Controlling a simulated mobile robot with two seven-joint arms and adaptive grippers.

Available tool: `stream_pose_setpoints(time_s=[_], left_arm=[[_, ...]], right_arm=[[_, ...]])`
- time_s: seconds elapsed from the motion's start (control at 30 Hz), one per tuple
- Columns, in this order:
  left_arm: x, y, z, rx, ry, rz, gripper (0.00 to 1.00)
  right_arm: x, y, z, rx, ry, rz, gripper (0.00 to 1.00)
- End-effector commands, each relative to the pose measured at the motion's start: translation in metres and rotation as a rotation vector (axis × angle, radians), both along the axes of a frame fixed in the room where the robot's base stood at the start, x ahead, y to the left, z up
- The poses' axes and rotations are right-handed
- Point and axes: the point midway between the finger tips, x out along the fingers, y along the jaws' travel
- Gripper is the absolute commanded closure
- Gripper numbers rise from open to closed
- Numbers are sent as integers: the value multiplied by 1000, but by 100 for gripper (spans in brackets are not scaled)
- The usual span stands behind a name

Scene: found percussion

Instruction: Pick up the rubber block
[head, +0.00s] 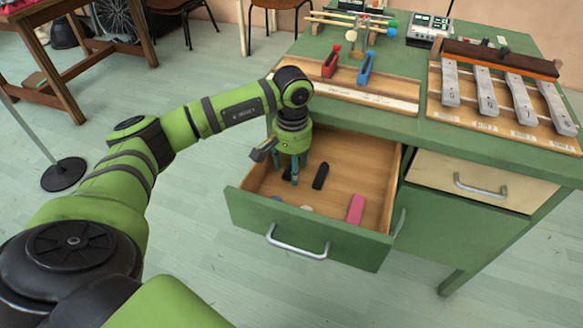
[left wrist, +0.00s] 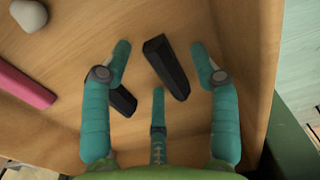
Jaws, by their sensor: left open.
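My left gripper (head: 291,174) reaches down into the open drawer (head: 303,237) with its fingers spread. In the left wrist view the gripper (left wrist: 160,62) is open, and a black block (left wrist: 166,68) lies tilted between its outer fingertips, apart from them. A second dark block (left wrist: 122,101) lies beside the left finger, partly hidden by it. In the head view one black block (head: 320,176) shows just right of the fingers; the other is hidden. A pink bar (head: 355,209) lies at the drawer's right. I cannot tell by look which piece is rubber.
A pale stone-like piece (left wrist: 28,15) lies in the drawer, and a blue piece (head: 276,197) sits by its front wall. The green desk (head: 425,125) above carries a wooden board (head: 365,92) and metal bars (head: 485,92). A closed drawer (head: 480,182) is at right.

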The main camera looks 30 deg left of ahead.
Motion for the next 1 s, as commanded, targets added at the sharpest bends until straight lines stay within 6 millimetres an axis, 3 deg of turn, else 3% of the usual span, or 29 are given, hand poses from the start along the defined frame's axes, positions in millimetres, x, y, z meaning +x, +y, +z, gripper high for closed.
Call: stream_pose_setpoints(time_s=[0.27, 0.4, 0.43, 0.8, 1.0], left_arm=[[0, 0, -3, -1, -1, 0, 39], [0, 0, -3, -1, -1, 0, 95], [0, 0, -3, -1, -1, 0, 98], [0, 0, -2, 0, -1, 0, 98], [1, 0, 14, -1, -3, 0, 98]], right_arm=[[0, 0, 1, -1, 1, 0, 60], [0, 0, 1, -1, 1, 0, 60], [0, 0, 1, -1, 1, 0, 60], [0, 0, 1, -1, 1, 0, 60], [0, 0, 1, 0, -2, 0, 60]])
